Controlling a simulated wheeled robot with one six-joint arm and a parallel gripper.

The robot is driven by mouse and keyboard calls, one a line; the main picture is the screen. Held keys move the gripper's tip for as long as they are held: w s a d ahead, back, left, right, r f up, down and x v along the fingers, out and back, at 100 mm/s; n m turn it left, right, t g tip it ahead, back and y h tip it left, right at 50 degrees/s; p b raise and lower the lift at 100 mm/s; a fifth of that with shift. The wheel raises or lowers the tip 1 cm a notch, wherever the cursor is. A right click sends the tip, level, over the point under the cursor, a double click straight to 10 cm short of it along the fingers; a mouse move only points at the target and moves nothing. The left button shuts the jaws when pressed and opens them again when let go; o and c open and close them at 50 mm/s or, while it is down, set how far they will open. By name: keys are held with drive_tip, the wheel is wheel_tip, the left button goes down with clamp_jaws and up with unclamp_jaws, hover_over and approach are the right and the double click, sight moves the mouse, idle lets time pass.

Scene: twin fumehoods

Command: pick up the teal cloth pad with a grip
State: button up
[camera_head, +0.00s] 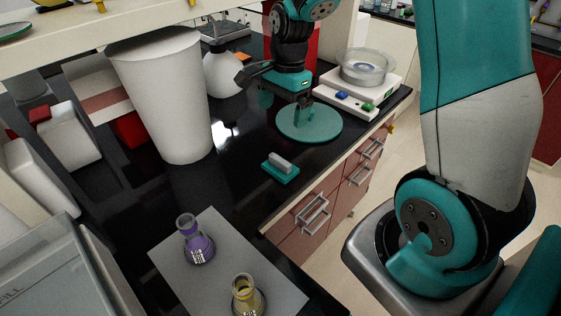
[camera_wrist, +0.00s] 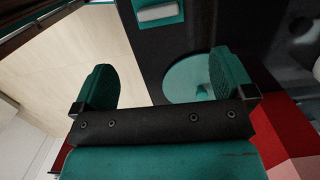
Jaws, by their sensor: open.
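The teal cloth pad (camera_head: 283,175) with a pale grey block-shaped grip (camera_head: 280,163) on top lies flat on the black bench, near its front edge. In the wrist view the pad (camera_wrist: 160,24) shows at the top edge, partly cut off, with its pale grip (camera_wrist: 159,12). My gripper (camera_head: 284,104) is open and empty, above the round teal disc and behind the pad in the head view. In the wrist view its two teal fingers stand wide apart (camera_wrist: 165,80), and the pad lies beyond them, not between them.
A round teal disc (camera_head: 320,130) lies on the bench by my gripper. A white scale (camera_head: 338,95) with a glass dish (camera_head: 365,66) stands to its right. A large white beaker-like container (camera_head: 165,100) stands left. Purple (camera_head: 195,240) and yellow (camera_head: 246,297) flasks stand on a grey mat (camera_head: 220,260).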

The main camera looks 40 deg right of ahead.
drive_tip(key=p, duration=0.1)
approach(280, 159)
drive_tip(key=f, duration=0.3)
drive_tip(key=a+f, duration=0.1)
drive_tip(key=f, duration=0.1)
drive_tip(key=shift+w, duration=0.1)
drive_tip(key=shift+f+p, duration=1.15)
drive_tip(key=shift+f, duration=1.6)
drive_tip(key=shift+a, duration=0.1)
drive_tip(key=c, duration=0.9)
